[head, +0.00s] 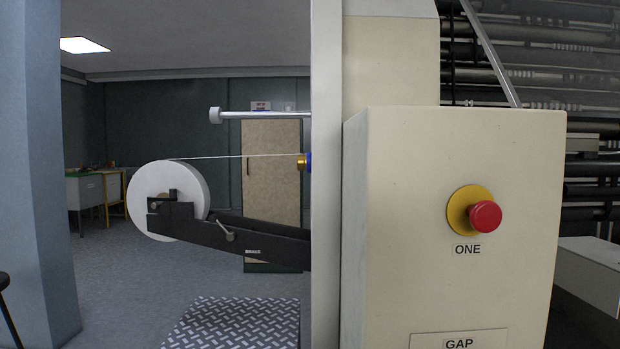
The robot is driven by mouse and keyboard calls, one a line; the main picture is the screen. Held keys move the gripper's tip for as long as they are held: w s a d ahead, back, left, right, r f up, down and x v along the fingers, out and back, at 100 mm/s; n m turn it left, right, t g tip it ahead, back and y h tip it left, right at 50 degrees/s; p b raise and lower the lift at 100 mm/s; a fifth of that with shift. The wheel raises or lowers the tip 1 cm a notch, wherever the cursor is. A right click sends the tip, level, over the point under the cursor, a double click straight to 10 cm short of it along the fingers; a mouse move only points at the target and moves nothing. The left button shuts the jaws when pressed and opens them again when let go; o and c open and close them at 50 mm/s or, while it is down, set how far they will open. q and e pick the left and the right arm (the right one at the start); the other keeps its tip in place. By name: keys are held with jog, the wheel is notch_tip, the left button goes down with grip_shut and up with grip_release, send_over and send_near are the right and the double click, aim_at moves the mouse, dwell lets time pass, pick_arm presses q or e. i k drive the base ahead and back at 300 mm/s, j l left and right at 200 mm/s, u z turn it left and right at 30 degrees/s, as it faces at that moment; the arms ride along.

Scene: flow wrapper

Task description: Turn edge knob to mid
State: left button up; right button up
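No knob labelled edge can be made out in the head view. A cream machine cabinet (400,240) fills the right of the view. It carries a red push button (485,216) on a yellow round plate, with the label ONE below it. A plate marked GAP (459,342) is cut off by the bottom edge. A small brass and blue part (304,161) shows at the left edge of the machine's upright, partly hidden; I cannot tell if it is a knob. Neither of my grippers is in view.
A white film roll (196,190) sits on a dark arm (255,237) marked BRAKE, left of the cabinet. A metal tread plate (238,322) lies on the floor below. A blue-grey column (35,180) stands far left. Open floor (110,270) lies between.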

aim_at(301, 158)
jog(key=i+j+z, duration=0.25)
jog(key=j, duration=0.4)
jog(key=i+j+z, duration=0.25)
jog(key=j, duration=0.5)
jog(key=i+j, duration=0.15)
jog(key=j, duration=0.15)
jog(key=i+j+z, duration=0.1)
jog(key=j, duration=0.2)
jog(key=i+j, duration=0.1)
jog(key=j, duration=0.25)
jog(key=i+j, duration=0.15)
jog(key=j, duration=0.15)
jog(key=z, duration=0.05)
